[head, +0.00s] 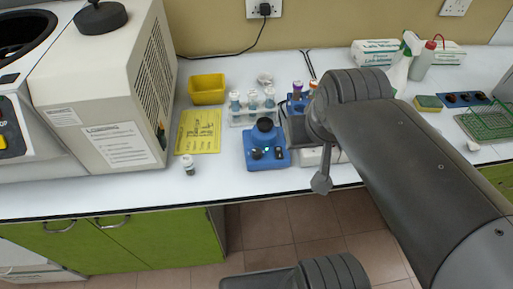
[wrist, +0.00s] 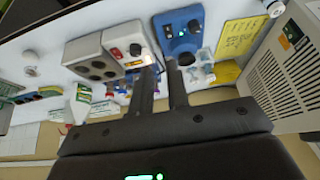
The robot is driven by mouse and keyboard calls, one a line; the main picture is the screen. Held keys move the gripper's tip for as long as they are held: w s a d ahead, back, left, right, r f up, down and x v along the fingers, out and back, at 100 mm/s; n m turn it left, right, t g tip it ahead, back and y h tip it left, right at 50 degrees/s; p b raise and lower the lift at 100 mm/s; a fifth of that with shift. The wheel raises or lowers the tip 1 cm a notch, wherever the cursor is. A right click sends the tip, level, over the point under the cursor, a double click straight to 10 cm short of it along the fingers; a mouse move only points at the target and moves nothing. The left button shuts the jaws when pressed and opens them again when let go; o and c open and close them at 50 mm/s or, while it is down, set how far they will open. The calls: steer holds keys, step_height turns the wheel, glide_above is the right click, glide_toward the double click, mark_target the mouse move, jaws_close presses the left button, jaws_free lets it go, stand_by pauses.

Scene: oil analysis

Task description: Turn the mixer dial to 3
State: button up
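The dial's setting is too small to read. My gripper (wrist: 161,68) has its two fingers apart with a narrow gap and nothing seen between them. It appears apart from the mixer. In the head view my arm hides most of the gripper.
A white device (wrist: 128,45) with a black knob stands beside the mixer, close to the fingers. A tube rack (head: 252,117), yellow tray (head: 207,89), yellow sheet (head: 199,131) and small vial (head: 188,165) are nearby. A large cream machine (head: 105,90) fills the left. Bench front is mostly clear.

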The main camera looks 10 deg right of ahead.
steer(key=o, duration=0.7)
steer(key=w+a+g, duration=0.1)
steer(key=w, duration=0.1)
steer(key=w+a+g, duration=0.1)
steer(key=w+g, duration=0.1)
steer(key=w, duration=0.1)
steer(key=w+a+g, duration=0.1)
steer(key=w, duration=0.2)
steer(key=shift+w+f+g, duration=0.25)
steer(key=shift+f+g, duration=0.05)
steer(key=shift+f, duration=0.1)
steer(key=g, duration=0.5)
glide_toward(257, 151)
steer(key=x, duration=0.8)
steer(key=shift+f, duration=0.4)
steer(key=shift+c, duration=0.7)
steer(key=c, duration=0.9)
